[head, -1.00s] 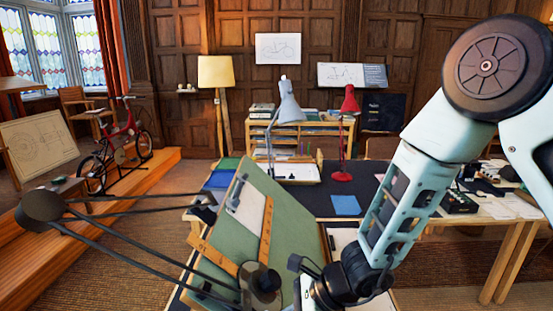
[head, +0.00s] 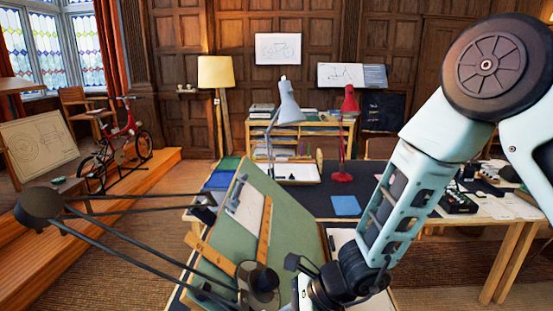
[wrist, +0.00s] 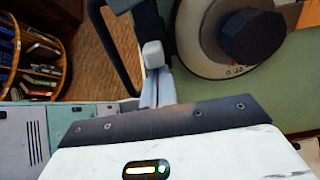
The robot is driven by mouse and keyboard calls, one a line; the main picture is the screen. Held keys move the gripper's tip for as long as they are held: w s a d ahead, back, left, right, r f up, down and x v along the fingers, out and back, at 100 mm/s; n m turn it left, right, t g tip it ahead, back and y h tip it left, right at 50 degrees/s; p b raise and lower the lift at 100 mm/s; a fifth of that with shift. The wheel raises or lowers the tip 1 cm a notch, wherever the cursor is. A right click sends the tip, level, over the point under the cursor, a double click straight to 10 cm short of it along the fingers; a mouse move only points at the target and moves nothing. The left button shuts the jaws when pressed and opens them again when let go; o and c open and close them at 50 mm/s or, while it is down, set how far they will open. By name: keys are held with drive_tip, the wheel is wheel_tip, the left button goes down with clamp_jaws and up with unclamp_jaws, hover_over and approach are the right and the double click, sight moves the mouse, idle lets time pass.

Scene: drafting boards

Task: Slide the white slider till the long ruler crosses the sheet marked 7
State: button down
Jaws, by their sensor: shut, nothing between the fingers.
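A green drafting board (head: 298,222) stands tilted in front of me in the head view. The long orange ruler (head: 264,232) runs up the board, just right of a pale sheet (head: 244,211); no number is readable on that sheet. A shorter orange ruler (head: 211,256) runs left from the round head of the drafting machine (head: 258,284). In the wrist view my gripper (wrist: 154,65) is shut and empty, beside the board's edge and left of the round head (wrist: 240,42). I cannot clearly make out the white slider; a small pale block shows at the fingertips.
The machine's dark arms (head: 130,232) reach out over the board's left side. A dark table (head: 300,200) behind holds a blue sheet (head: 345,205), a grey lamp (head: 285,108) and a red lamp (head: 346,135). A round wooden shelf (wrist: 40,55) shows in the wrist view.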

drive_tip(key=shift+s+a+r, duration=0.1)
drive_tip(key=shift+a+r, duration=0.15)
drive_tip(key=shift+a, duration=0.2)
drive_tip(key=shift+f, duration=0.15)
drive_tip(key=shift+d+f+b, duration=0.4)
drive_tip(key=shift+d+b, duration=0.05)
drive_tip(key=shift+b, duration=0.15)
drive_tip(key=shift+d+r+p, duration=0.2)
drive_tip(key=shift+r+p, duration=0.1)
drive_tip(key=shift+r, duration=0.05)
drive_tip(key=p+v, duration=0.3)
drive_tip(key=v, duration=0.3)
drive_tip(key=shift+d, duration=0.25)
drive_tip(key=shift+r, duration=0.15)
